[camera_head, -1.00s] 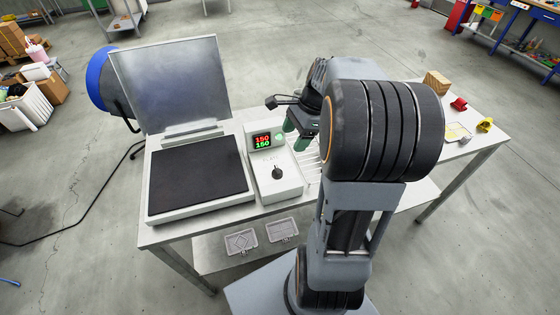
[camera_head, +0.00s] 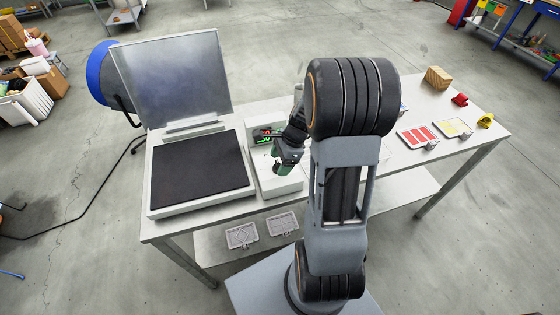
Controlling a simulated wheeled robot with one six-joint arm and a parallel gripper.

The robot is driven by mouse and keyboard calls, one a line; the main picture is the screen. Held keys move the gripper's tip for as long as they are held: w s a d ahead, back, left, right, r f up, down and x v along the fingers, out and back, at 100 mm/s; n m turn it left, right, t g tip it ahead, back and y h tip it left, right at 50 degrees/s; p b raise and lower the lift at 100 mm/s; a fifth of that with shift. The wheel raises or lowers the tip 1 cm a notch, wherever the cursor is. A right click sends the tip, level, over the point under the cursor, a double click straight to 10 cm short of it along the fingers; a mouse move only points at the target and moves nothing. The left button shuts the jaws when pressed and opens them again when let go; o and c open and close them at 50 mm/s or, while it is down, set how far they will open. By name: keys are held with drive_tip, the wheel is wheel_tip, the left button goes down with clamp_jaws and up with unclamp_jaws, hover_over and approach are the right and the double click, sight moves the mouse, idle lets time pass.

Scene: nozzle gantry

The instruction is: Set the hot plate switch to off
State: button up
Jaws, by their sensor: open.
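The hot plate (camera_head: 196,170) is a pale box with a flat black top and a raised grey lid (camera_head: 175,80), on the left of the table. Its control box (camera_head: 281,188) stands to its right, with a lit red and green display (camera_head: 262,135) that my arm partly covers. My gripper (camera_head: 281,169) has green-tipped fingers, points down and is over the control box, at the switch knob's place. The knob is mostly hidden by the gripper, so I cannot tell its setting or whether the fingers touch it. The gripper is open.
On the table's right are a red-striped card (camera_head: 417,137), a yellow card (camera_head: 453,128), a wooden block (camera_head: 438,78), a red item (camera_head: 460,99) and a yellow item (camera_head: 486,121). Two small grey trays (camera_head: 242,235) lie on the lower shelf. A blue round fan-like thing (camera_head: 99,73) stands behind.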

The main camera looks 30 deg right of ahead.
drive_tip(key=shift+f, duration=0.15)
drive_tip(key=c, duration=0.9)
drive_tip(key=shift+n, duration=0.3)
drive_tip(key=n+g, duration=0.1)
drive_tip(key=n, duration=0.2)
drive_tip(key=shift+w+g, duration=0.15)
drive_tip(key=shift+g, duration=0.15)
drive_tip(key=n+g, duration=0.1)
drive_tip(key=n, duration=0.2)
drive_tip(key=shift+w+a+n+p, duration=0.1)
drive_tip(key=shift+n+p, duration=0.2)
drive_tip(key=shift+p, duration=0.1)
drive_tip(key=n+g+h, duration=0.1)
drive_tip(key=n, duration=0.2)
drive_tip(key=n+g+h, duration=0.1)
drive_tip(key=n, duration=0.2)
drive_tip(key=shift+w+a, duration=0.1)
drive_tip(key=shift+w, duration=0.05)
drive_tip(key=shift+n, duration=0.5)
